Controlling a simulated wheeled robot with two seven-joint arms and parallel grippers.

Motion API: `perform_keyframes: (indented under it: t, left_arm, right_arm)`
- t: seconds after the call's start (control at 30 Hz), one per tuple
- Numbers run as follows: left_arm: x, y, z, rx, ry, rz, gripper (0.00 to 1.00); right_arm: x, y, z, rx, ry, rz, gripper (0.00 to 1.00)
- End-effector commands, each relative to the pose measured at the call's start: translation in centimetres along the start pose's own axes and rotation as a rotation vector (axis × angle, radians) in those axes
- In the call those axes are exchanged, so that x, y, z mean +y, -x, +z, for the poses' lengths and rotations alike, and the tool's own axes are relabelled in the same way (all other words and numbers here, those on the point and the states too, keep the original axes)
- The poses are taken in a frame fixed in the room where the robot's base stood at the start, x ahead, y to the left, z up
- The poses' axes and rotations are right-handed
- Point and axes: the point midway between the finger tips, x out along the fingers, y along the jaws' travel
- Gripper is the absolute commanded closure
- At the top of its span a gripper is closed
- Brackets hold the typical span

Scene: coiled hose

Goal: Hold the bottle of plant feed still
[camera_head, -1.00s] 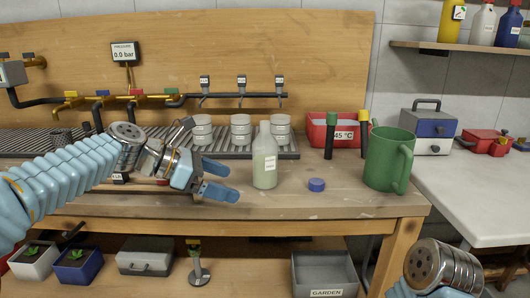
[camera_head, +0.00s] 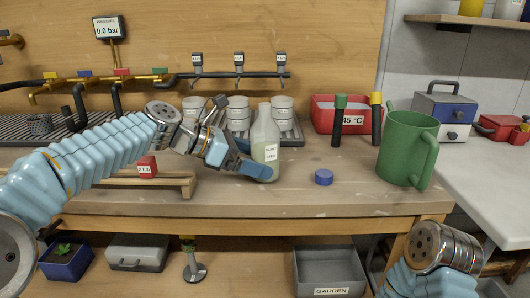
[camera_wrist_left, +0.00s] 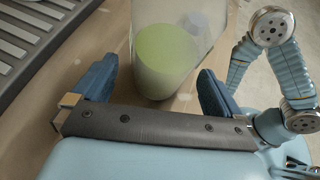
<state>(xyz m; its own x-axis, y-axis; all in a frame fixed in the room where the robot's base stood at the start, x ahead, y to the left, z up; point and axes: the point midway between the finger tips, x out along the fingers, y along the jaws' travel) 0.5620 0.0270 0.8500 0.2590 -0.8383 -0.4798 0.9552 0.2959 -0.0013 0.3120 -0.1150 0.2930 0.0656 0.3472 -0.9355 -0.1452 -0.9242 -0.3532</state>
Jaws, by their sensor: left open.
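The plant feed bottle (camera_head: 265,143) stands upright on the wooden bench, translucent with pale green liquid in its lower part and a white label. My left gripper (camera_head: 250,158) is at the bottle, with one finger in front of its base on the near side. In the left wrist view the bottle (camera_wrist_left: 165,60) stands between the two open fingers of the left gripper (camera_wrist_left: 158,90), with a gap visible on each side. My right arm shows at the lower right of the head view, but its fingers are out of sight.
A blue cap (camera_head: 323,177) lies right of the bottle. A green watering jug (camera_head: 405,150) stands further right, near two dark tubes and a red bin (camera_head: 322,103). White pots (camera_head: 238,118) stand behind the bottle. A wooden rack (camera_head: 180,185) lies left, under my left arm.

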Motion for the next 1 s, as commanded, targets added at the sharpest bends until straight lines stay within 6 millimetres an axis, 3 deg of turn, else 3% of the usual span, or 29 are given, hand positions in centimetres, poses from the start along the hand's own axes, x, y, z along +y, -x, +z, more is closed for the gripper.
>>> perform_keyframes:
  t: [0.2,0.53,0.83,1.0]
  left_arm:
    - [-0.1,-1.7,0.2,0.0,-0.001,-0.002,0.0]
    - [0.0,-2.0,0.1,0.0,-0.001,0.0,0.0]
    - [0.0,-2.0,0.1,0.0,-0.001,0.0,0.44]
    - [0.0,-2.0,0.1,0.0,-0.001,0.0,0.47]
  right_arm:
    - [-0.4,0.5,0.1,-0.003,0.002,-0.003,0.01]
    - [-0.4,0.5,0.1,-0.003,0.003,-0.003,0.01]
    - [-0.4,0.5,0.1,-0.003,0.003,-0.003,0.01]
    - [-0.4,0.5,0.1,-0.003,0.003,-0.003,0.01]
